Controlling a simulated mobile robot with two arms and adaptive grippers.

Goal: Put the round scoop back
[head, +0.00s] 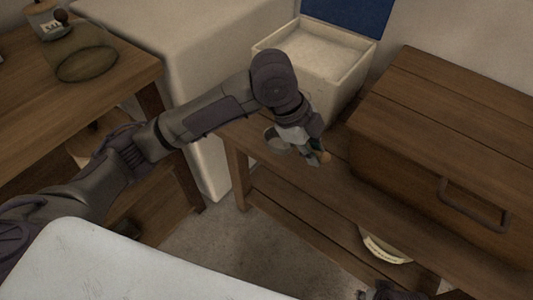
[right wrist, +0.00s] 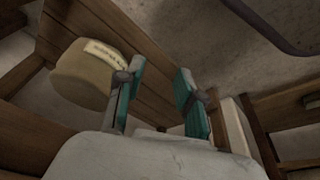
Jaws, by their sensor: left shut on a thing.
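The round scoop (head: 276,140) shows as a small grey round cup beside my left gripper, above the low wooden bench. My left gripper (head: 314,156) is shut on it; the fingers largely hide its handle, and I cannot tell whether the cup touches the bench top. Just behind stands an open pale bin (head: 353,84) filled with white powder, its blue lid (head: 347,14) raised. My right gripper (right wrist: 156,84) is open and empty in the right wrist view; only a dark part of that arm shows at the bottom of the head view.
A wooden chest (head: 440,135) with a metal handle stands on the bench (head: 300,205) to the right. A labelled round container (head: 385,248) sits on the shelf below. Bare floor lies between.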

